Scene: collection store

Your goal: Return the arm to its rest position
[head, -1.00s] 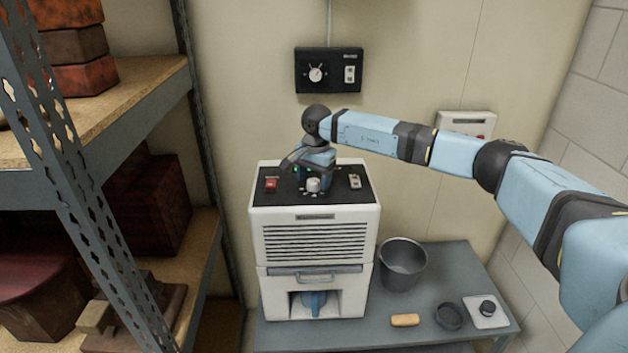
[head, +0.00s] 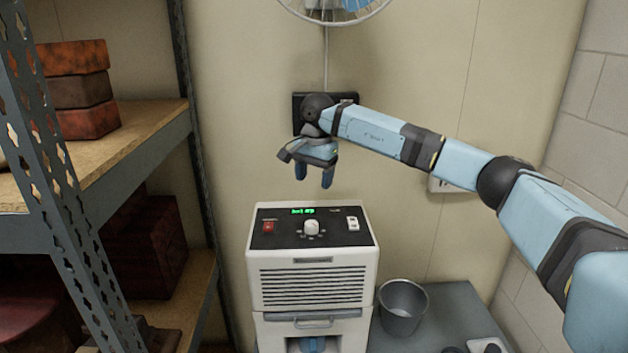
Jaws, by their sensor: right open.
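My right arm comes in from the right edge and reaches across to the middle of the head view. My right gripper (head: 314,178) points down with its two blue fingers apart, open and empty. It hangs above the white dehumidifier-like machine (head: 312,285), clear of its black top panel. The panel has a lit green display, a red switch, a round knob and a white switch. My left gripper is not in view.
A black wall box (head: 302,108) is partly hidden behind my right wrist. A wire-guarded fan (head: 335,8) is at the top edge. A metal shelf (head: 150,135) with reddish blocks stands at left. A grey bucket (head: 403,300) sits on the grey table (head: 455,305). A block wall is at right.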

